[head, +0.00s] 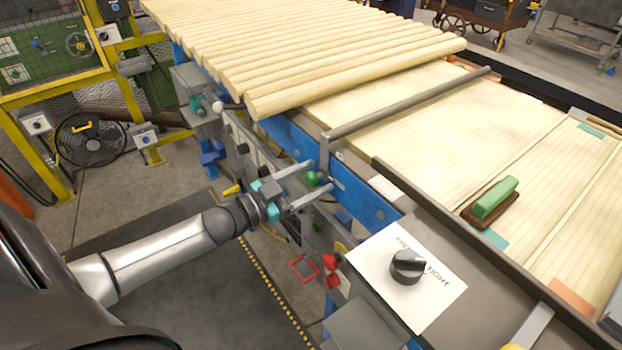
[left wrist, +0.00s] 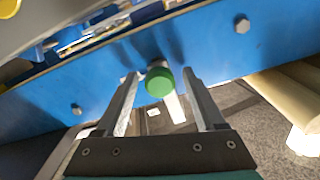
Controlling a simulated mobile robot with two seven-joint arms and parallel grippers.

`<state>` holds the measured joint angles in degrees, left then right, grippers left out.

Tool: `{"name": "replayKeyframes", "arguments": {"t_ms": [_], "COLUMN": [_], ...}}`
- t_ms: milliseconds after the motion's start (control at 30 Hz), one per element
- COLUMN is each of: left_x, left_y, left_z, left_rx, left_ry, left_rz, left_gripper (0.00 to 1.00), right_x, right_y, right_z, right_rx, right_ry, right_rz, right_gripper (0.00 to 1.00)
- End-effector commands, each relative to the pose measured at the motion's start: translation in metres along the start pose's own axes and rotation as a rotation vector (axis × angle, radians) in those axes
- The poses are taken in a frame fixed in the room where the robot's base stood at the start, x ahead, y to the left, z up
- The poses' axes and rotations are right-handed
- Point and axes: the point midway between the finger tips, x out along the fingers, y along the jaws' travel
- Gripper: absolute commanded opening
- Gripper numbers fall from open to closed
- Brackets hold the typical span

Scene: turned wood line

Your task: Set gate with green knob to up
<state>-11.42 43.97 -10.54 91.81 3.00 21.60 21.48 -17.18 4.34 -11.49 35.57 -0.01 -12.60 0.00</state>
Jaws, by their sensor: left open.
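The green knob (head: 312,179) sits at the blue side rail of the line, below the near end of a grey bar (head: 410,102). The bar lies low across the wooden bed. It looks like the gate, but its join to the knob is hidden. My left gripper (head: 316,182) is open, its two fingers reaching toward the rail on either side of the knob. In the left wrist view the round green knob (left wrist: 159,82) shows between the spread fingertips (left wrist: 160,74), with a gap on each side.
Pale wooden rods (head: 330,75) lie side by side behind the bar. A black rotary dial (head: 408,266) on a white plate and a red knob (head: 330,270) are nearer on the line. A green-handled brush (head: 494,198) lies on the bed. Open floor is left of the line.

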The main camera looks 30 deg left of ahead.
Motion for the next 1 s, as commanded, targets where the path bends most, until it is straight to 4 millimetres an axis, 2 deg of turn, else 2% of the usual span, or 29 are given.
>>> {"name": "replayKeyframes", "arguments": {"t_ms": [167, 767, 800, 1000], "left_x": [-0.0001, -0.0003, -0.0003, -0.0004], "left_y": [0.0001, 0.0006, 0.0006, 0.0009], "left_z": [0.0000, 0.0001, 0.0001, 0.0001], "left_rx": [0.000, 0.000, 0.000, 0.000], "left_ry": [0.000, 0.000, 0.000, 0.000], "left_rz": [0.000, 0.001, 0.001, 0.002], "left_gripper": [0.70, 0.02, 0.00, 0.00], "right_x": [-0.0001, -0.0001, -0.0001, -0.0001], "right_y": [-0.0002, 0.0025, 0.0028, 0.0032], "right_z": [-0.0005, 0.0001, 0.0002, 0.0004], "right_rx": [-0.001, -0.002, -0.002, -0.002], "right_ry": [0.001, 0.000, 0.000, -0.001], "right_rz": [0.000, 0.003, 0.004, 0.004], "right_gripper": [0.81, 0.81, 0.81, 0.81]}}
